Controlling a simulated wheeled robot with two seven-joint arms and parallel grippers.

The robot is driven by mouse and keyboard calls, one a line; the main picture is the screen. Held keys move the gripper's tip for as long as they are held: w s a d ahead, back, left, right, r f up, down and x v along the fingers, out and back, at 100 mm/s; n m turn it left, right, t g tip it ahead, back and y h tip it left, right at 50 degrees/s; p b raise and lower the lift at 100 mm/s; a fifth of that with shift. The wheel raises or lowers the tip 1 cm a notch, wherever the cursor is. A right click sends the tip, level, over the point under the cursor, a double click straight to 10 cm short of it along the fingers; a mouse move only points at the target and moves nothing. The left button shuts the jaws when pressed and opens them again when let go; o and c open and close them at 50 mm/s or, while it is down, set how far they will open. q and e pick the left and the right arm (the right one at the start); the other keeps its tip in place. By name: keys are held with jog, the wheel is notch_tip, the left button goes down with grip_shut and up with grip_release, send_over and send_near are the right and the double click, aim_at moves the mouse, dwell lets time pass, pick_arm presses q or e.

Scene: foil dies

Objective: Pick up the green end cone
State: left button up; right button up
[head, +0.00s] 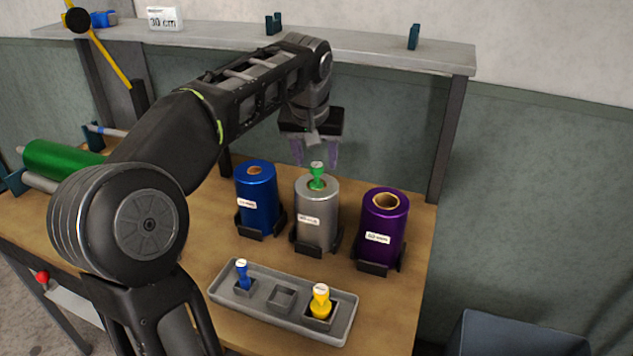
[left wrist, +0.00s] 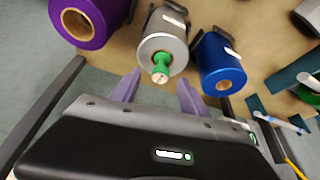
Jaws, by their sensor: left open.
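The green end cone (head: 317,176) stands upright in the top of the silver foil roll (head: 316,220), at the middle of the three upright rolls. In the left wrist view the green end cone (left wrist: 161,66) sits between and just ahead of the fingertips. My left gripper (head: 317,155) is open and empty, pointing down above and slightly behind the cone, its purple fingers apart. It also shows in the left wrist view (left wrist: 158,90). The cone does not appear to be touched. My right gripper is not in view.
A blue roll (head: 256,193) and a purple roll (head: 383,225) stand on either side. A grey tray (head: 270,322) in front holds a blue cone (head: 242,273) and a yellow cone (head: 320,300), with an empty middle pocket. A shelf (head: 370,52) runs behind.

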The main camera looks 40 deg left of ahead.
aim_at(316, 166)
pick_arm(q)
jog(key=shift+p+x, duration=0.3)
jog(key=shift+x, duration=2.3)
jog(key=shift+c, duration=0.2)
grip_shut()
